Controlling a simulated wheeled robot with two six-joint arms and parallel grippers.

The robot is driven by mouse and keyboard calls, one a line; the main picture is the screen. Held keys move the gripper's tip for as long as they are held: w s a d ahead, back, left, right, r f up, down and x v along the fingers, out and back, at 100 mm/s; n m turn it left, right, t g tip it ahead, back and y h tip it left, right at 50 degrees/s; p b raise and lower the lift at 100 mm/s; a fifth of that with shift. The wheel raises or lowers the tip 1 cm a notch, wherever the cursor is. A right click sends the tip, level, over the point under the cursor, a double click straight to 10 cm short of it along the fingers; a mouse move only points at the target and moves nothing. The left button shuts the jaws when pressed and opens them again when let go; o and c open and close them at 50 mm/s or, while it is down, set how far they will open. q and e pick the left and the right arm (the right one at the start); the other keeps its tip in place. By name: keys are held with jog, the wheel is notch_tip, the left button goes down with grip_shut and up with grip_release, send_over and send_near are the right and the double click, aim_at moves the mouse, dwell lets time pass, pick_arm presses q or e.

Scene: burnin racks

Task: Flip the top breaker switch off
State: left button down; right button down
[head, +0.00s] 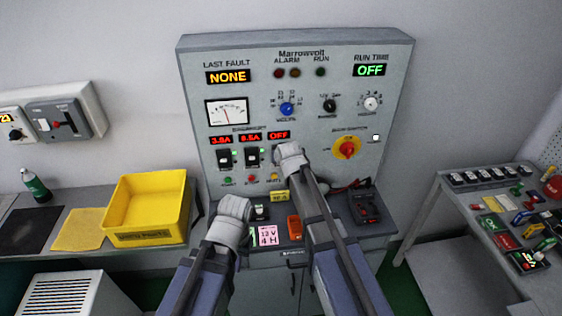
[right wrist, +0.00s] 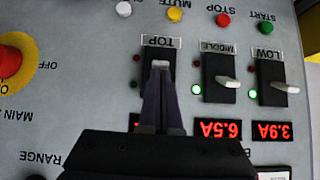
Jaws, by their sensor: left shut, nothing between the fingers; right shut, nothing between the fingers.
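The top breaker switch (right wrist: 160,63) is the black rocker labelled TOP in the right wrist view, where the panel appears upside down. Its pale lever sits close to its label, unlike the middle and low levers. The third display (head: 278,135) on the panel reads OFF. My right gripper (right wrist: 163,82) is shut and empty, its tips at the top lever; contact cannot be told. In the head view my right gripper (head: 288,152) hides that breaker. My left gripper (head: 236,206) is shut and empty, low in front of the panel.
The middle breaker (right wrist: 220,78) and low breaker (right wrist: 273,82) have lit green lamps and current readings. A red rotary knob (head: 348,149) is right of the right gripper. A yellow bin (head: 150,238) stands left; several items lie on the ledge below the panel.

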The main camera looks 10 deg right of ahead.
pick_arm(q)
jog(key=shift+f+b, duration=0.35)
jog(key=shift+f, duration=0.4)
pick_arm(e)
jog(key=shift+s+f+t, duration=0.1)
jog(key=shift+f+t, duration=0.05)
jog(key=shift+t, duration=0.25)
pick_arm(q)
jog(key=shift+r, duration=0.1)
jog(key=shift+r+p, duration=0.3)
jog(key=shift+p, duration=0.1)
pick_arm(e)
jog(key=shift+w+r, duration=0.35)
jog(key=shift+w, duration=0.35)
